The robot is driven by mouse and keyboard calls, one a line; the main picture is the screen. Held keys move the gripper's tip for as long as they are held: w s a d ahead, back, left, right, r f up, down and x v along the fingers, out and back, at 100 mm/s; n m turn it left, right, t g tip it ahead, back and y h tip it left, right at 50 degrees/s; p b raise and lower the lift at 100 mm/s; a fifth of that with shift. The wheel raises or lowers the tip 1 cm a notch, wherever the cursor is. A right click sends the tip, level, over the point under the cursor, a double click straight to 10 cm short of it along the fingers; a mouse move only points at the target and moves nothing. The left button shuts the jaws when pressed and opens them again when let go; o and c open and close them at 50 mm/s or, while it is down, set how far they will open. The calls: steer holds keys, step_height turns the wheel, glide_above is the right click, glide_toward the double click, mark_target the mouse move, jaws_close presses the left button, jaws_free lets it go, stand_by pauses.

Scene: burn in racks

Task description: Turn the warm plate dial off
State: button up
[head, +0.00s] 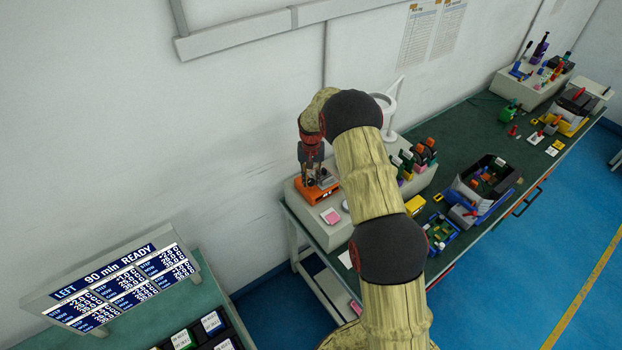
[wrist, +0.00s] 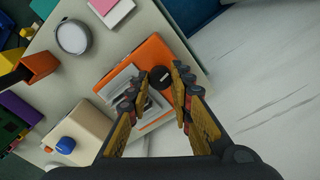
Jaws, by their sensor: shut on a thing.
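The warm plate is an orange box with a grey-white top plate on the light bench riser, in the head view (head: 322,195) and the wrist view (wrist: 124,62). Its black round dial (wrist: 161,79) shows between my fingertips in the wrist view. My gripper (wrist: 160,75) points down at the plate, its two fingers on either side of the dial and shut on it. In the head view my gripper (head: 313,178) is over the orange box and hides the dial. I cannot read the dial's setting.
A round white-rimmed grey item (wrist: 73,37) and a pink pad (head: 330,216) lie nearby on the riser. A beige box with a blue knob (wrist: 66,145) stands close to the plate. The wall (head: 240,130) is just behind. A display board (head: 120,285) stands lower left.

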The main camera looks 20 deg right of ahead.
jaws_close()
steer(key=shift+n+b, duration=0.3)
steer(key=n+b, duration=0.2)
steer(key=shift+w+f+n, duration=0.1)
steer(key=shift+n, duration=0.3)
steer(key=n+b, duration=0.2)
steer(key=n, duration=0.1)
steer(key=shift+n, duration=0.3)
steer(key=n+b, duration=0.1)
steer(key=n, duration=0.3)
steer(key=shift+n+b, duration=0.3)
steer(key=shift+b, duration=0.1)
steer(key=shift+n+b, duration=0.55)
steer(key=shift+n, duration=1.65)
